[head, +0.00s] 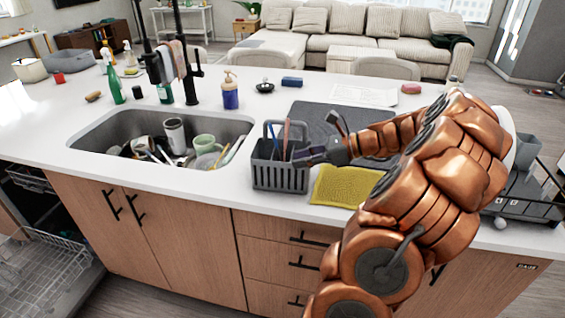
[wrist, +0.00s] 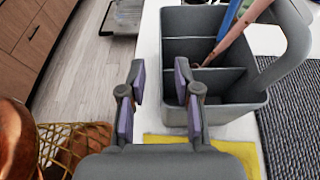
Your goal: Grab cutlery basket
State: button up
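The grey cutlery basket (head: 280,178) stands upright on the white counter, just right of the sink. It has a raised handle and holds a few utensils, among them a reddish-brown one and a blue one. In the wrist view the basket (wrist: 235,117) shows its compartments and its handle at the upper right. My gripper (head: 312,153) is at the basket's right side, near its upper rim. In the wrist view my gripper (wrist: 160,92) is open, its purple-padded fingers apart. The right finger overlaps the basket's near corner; I cannot tell whether it touches.
A yellow cloth (head: 343,187) lies right of the basket, below my arm. A dark mat (head: 330,117) lies behind. The sink (head: 100,128) on the left holds dishes. A dark rack (head: 525,195) stands on the right. The front counter edge is close.

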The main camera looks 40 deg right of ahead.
jog(key=shift+p+x, duration=0.9)
jog(key=shift+x, duration=1.95)
grip_shut()
